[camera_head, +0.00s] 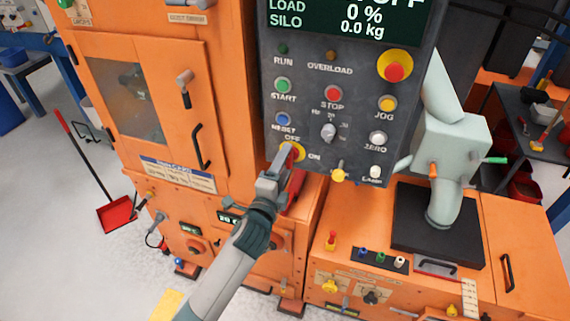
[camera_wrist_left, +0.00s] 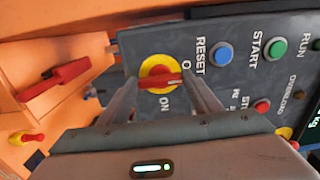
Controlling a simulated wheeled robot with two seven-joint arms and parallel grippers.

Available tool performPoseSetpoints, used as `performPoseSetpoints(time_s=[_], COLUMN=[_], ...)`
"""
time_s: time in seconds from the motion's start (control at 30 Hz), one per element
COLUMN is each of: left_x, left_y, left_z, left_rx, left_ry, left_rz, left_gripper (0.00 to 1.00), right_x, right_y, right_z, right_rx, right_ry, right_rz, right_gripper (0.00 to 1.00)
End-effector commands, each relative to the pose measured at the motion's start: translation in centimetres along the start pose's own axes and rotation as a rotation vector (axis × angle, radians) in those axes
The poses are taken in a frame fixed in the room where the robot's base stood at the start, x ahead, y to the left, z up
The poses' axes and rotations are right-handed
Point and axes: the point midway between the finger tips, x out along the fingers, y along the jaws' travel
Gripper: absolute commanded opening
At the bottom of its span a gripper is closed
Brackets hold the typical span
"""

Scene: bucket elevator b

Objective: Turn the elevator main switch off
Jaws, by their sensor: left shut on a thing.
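The main switch (camera_head: 299,152) is a red handle on a yellow disc at the lower left of the dark control panel (camera_head: 307,108). It also shows in the left wrist view (camera_wrist_left: 150,72). OFF is printed above the switch and ON to its right in the head view. The white mark on the handle points toward the OFF side, with that label partly hidden by a finger. My left gripper (camera_head: 287,158) is shut on the red handle, one finger on each side in the left wrist view (camera_wrist_left: 162,88). My right gripper is not in view.
A blue RESET button (camera_head: 283,119) sits just above the switch, with START (camera_head: 283,85) and STOP (camera_head: 333,94) higher. A selector knob (camera_head: 328,131) is to the right. An orange cabinet (camera_head: 225,60) stands left of the panel. A red handle (camera_wrist_left: 55,80) shows nearby.

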Motion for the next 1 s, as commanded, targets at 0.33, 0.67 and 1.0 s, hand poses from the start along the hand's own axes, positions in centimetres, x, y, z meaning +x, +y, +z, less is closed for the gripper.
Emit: performPoseSetpoints(time_s=[0.33,0.67,1.0], left_x=[0.0,-0.2,-3.4], left_y=[0.0,0.1,0.3], left_z=[0.0,0.0,0.0], left_rx=[-0.002,0.000,0.000], left_ry=[-0.001,0.000,0.000], left_rz=[0.001,0.000,0.001], left_gripper=[0.77,0.77,0.77], right_x=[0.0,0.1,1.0], right_y=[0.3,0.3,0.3], right_z=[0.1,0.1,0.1], right_rx=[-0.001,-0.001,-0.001], right_ry=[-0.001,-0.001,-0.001], right_rz=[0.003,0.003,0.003], right_gripper=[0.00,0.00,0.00])
